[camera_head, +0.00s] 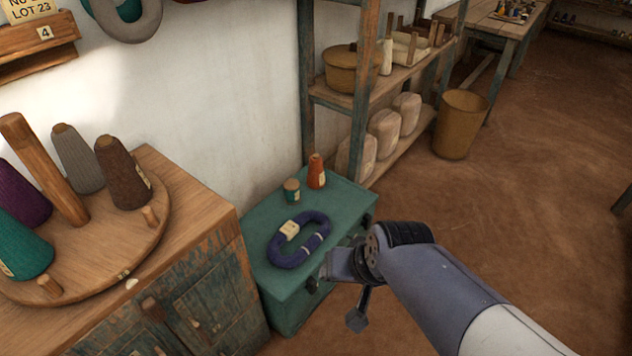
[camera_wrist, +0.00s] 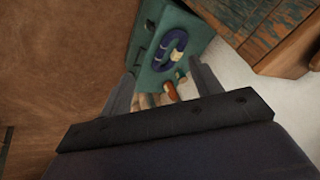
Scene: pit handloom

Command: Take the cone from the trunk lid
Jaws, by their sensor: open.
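A small orange cone (camera_head: 316,174) with a pale label stands upright on the green trunk lid (camera_head: 345,199), near the wall. A small teal spool (camera_head: 291,190) stands to its left, and a navy yarn hank (camera_head: 312,243) with a pale tag lies in front of them. My gripper (camera_head: 343,268) is at the trunk's front right edge, apart from the cone. In the wrist view my gripper (camera_wrist: 162,70) is open and empty, its fingers wide apart.
A wooden cabinet (camera_head: 190,213) with a round board of larger cones stands at the left. A shelf unit (camera_head: 345,98) with baskets and pale bundles rises behind the trunk. A tall bin (camera_head: 461,125) stands beside it. The brown floor (camera_head: 520,190) at right is clear.

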